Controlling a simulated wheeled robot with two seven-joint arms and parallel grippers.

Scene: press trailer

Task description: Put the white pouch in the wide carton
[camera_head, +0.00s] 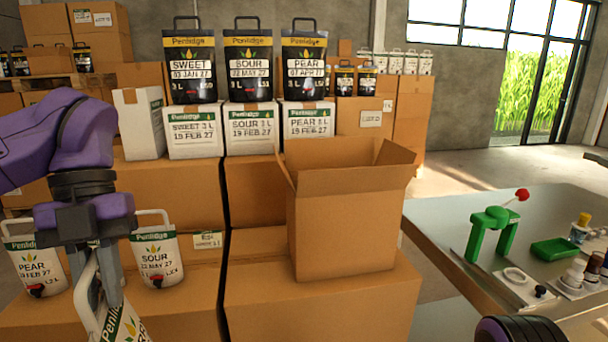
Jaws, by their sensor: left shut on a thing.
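A white pouch (124,326) with a green band and Penlidge lettering hangs tilted from my left gripper (105,294). The gripper is shut on it near its handle, and the pouch's lower part is cut off by the frame's bottom edge. An open-topped cardboard carton (343,235), the only open one I see, stands right of the pouch on a large closed box. Its flaps stand up and outward, and its inside floor is hidden. The pouch is left of the carton and apart from it.
White pouches labelled PEAR (35,268) and SOUR (158,257) stand beside my left gripper. Black pouches on white boxes (250,128) stand behind the carton. A metal table (440,222) at right holds a green press (492,232) and small bottles.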

